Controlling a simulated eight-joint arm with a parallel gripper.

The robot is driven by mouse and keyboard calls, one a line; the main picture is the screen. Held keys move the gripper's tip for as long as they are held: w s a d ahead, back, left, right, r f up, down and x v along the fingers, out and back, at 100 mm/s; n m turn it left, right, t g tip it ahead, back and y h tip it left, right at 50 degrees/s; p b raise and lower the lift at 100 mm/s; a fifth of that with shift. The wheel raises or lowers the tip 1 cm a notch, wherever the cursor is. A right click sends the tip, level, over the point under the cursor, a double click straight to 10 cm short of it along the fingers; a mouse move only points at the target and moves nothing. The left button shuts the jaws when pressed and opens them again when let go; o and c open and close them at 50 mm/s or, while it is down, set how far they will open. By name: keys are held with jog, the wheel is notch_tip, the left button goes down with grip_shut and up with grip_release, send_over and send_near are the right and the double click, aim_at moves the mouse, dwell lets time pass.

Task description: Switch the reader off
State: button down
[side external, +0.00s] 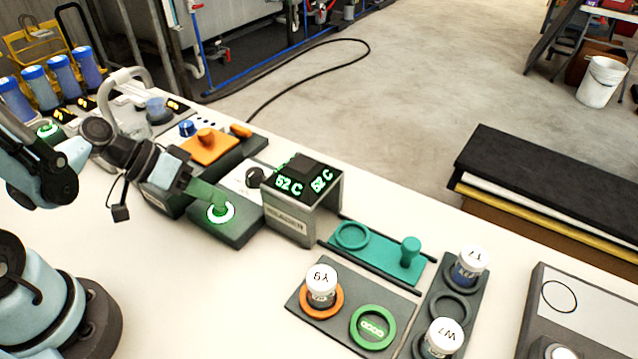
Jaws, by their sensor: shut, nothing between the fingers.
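The reader (291,222) is a grey arch-shaped housing with a dark top, in the middle of the side external view. Its two displays are lit green and show "52 C". To its left is a dark box with a round button (228,218) that has a glowing green ring. My gripper (217,204) is shut and empty, pointing down and right from the left. Its fingertips are at the lit button and hide part of it. They look green in its light. I cannot tell whether they press it or hover just above.
A teal slide (380,257) with a ring and a knob lies right of the reader. In front are a white-capped jar (321,285) on an orange ring and a green ring (372,327). An orange plate (209,147) with a knob stands behind my gripper. Blue-capped tubes (62,75) stand far left.

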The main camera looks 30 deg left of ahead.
aim_at(214, 209)
jog(key=shift+r, duration=3)
jog(key=shift+r, duration=0.1)
jog(key=shift+r, duration=1.65)
jog(key=shift+f, duration=4.4)
jog(key=shift+f, duration=0.1)
jog(key=shift+f, duration=0.35)
